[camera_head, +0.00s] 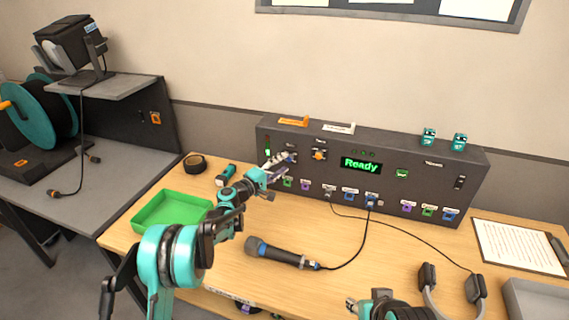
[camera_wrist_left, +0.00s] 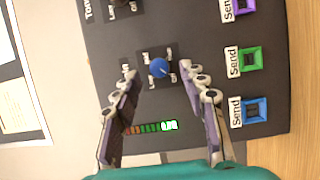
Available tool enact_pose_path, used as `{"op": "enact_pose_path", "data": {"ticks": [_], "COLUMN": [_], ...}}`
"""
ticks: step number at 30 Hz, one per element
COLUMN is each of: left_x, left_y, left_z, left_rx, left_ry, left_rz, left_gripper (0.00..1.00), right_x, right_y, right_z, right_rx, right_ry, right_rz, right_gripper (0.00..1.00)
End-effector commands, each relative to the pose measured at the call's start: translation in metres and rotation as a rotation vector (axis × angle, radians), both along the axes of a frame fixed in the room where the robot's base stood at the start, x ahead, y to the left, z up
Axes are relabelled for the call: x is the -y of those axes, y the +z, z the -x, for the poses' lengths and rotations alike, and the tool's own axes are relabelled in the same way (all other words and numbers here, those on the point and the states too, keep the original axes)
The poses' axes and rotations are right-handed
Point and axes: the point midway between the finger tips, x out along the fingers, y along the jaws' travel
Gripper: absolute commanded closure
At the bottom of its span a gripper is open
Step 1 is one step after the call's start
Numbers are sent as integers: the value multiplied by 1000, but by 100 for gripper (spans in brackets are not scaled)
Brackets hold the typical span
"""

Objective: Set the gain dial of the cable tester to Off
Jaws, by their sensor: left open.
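The cable tester (camera_head: 410,164) is a long dark box at the back of the wooden table, with a green "Ready" display (camera_head: 361,165). A blue dial (camera_wrist_left: 159,68) on its face shows in the left wrist view, with small markings around it too blurred to read; its name label is not readable. My left gripper (camera_head: 279,160) is at the tester's left end, in front of the face. In the left wrist view its open fingers (camera_wrist_left: 159,76) stand on either side of the blue dial, apparently not touching it. My right arm's end (camera_head: 372,305) shows at the bottom edge; its fingers are unclear.
An orange dial (camera_head: 319,155) sits right of the blue one. A coloured level meter (camera_wrist_left: 148,128) is near the gripper. Sockets line the tester's lower face; a cable runs to the microphone (camera_head: 275,253). A green tray (camera_head: 172,211) and headphones (camera_head: 430,276) lie on the table.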

Motion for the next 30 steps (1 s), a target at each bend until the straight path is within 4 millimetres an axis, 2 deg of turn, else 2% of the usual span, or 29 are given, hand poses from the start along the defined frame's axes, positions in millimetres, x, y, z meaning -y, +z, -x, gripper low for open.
{"op": "enact_pose_path", "data": {"ticks": [6,13,18,30], "left_x": [-34,-58,-63,-64], "left_y": [0,-1,-1,-1], "left_z": [37,66,74,75], "left_rx": [0,0,0,-1], "left_ry": [4,3,1,1], "left_rz": [0,0,0,-1], "left_gripper": [57,57,57,57], "right_x": [0,0,0,0], "right_y": [0,0,0,0], "right_z": [0,0,0,0], "right_rx": [0,0,0,0], "right_ry": [0,0,0,0], "right_rz": [0,0,0,0], "right_gripper": [60,60,60,60]}}
